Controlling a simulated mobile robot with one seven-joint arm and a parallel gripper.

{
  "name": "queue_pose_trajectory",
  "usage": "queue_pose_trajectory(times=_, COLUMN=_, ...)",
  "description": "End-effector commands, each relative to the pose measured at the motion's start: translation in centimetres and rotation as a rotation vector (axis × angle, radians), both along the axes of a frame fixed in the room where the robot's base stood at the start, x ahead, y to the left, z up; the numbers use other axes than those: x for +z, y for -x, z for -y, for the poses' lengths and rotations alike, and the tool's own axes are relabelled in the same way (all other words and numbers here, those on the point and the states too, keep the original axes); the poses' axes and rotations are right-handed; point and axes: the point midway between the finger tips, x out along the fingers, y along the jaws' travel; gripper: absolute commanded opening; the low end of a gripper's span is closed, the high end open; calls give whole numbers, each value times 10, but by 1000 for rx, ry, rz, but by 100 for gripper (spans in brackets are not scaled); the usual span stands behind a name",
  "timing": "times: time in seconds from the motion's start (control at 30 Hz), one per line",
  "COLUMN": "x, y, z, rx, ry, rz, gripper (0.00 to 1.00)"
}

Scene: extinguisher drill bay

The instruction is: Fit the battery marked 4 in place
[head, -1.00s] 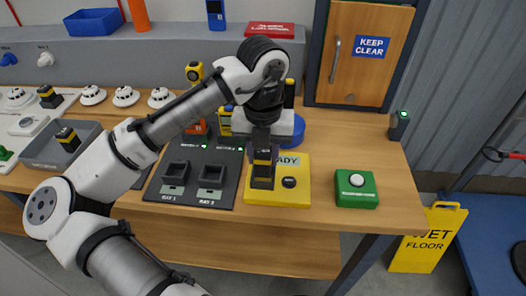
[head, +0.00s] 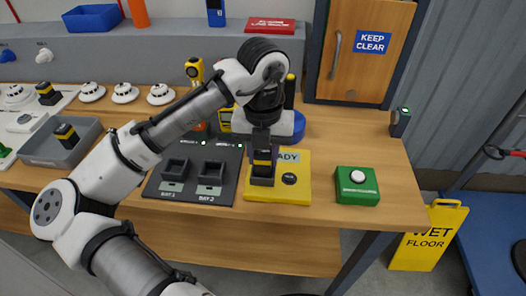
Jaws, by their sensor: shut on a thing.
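My gripper (head: 262,146) is over the yellow base (head: 297,190) with the lettering "READY", of which part is hidden. It is shut on a black battery with a yellow band (head: 262,160), held upright. The battery's lower end is at the dark socket (head: 262,181) on the yellow base. I cannot tell how deep it sits, and no number on it is readable. A round black button (head: 289,179) is beside the socket on the yellow base.
A dark plate with an empty Bay 1 socket (head: 174,170) and Bay 2 socket (head: 211,173) lies to the left. A green box with a white button (head: 357,184) stands to the right. Another battery (head: 66,134) stands in a grey tray (head: 45,153).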

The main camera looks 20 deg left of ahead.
Motion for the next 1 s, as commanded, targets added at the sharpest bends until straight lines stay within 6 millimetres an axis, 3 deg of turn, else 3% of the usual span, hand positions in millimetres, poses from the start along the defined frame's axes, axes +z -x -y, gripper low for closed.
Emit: queue_pose_trajectory(times=1.0, x=-16, y=0, z=0, rx=0, ry=0, rz=1, gripper=1)
